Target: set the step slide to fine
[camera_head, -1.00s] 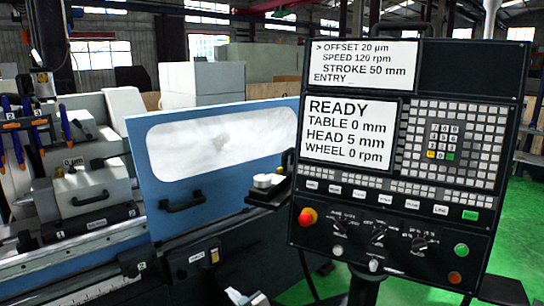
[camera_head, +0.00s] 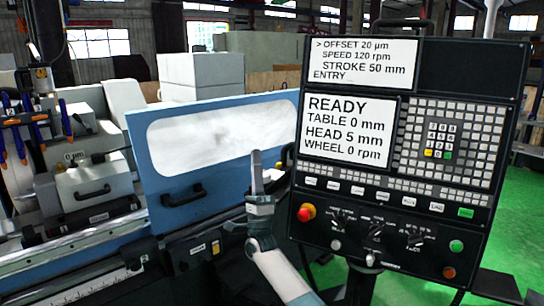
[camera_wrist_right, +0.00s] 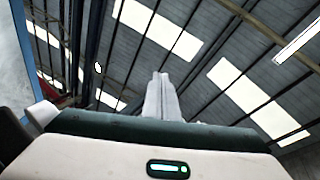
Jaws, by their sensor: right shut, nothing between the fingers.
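The black control panel (camera_head: 392,224) stands at the right. Its lower strip carries a red emergency knob (camera_head: 306,212), several rotary selectors such as the middle one (camera_head: 376,229), green and orange-red buttons, and small toggles below. I cannot tell which small control is the step slide, nor read its setting. My right gripper (camera_head: 256,163) points upward just left of the panel, in front of the blue door, apart from the controls. Its fingers are together and empty. They also show in the right wrist view (camera_wrist_right: 161,92) against the roof. My left gripper is not in view.
The panel's screen (camera_head: 347,131) reads READY, table 0 mm, head 5 mm, wheel 0 rpm. The upper screen (camera_head: 367,61) reads offset 20 µm. The blue door (camera_head: 225,187) with its black handle (camera_head: 182,195) is behind my gripper. Green floor (camera_head: 528,240) is open at right.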

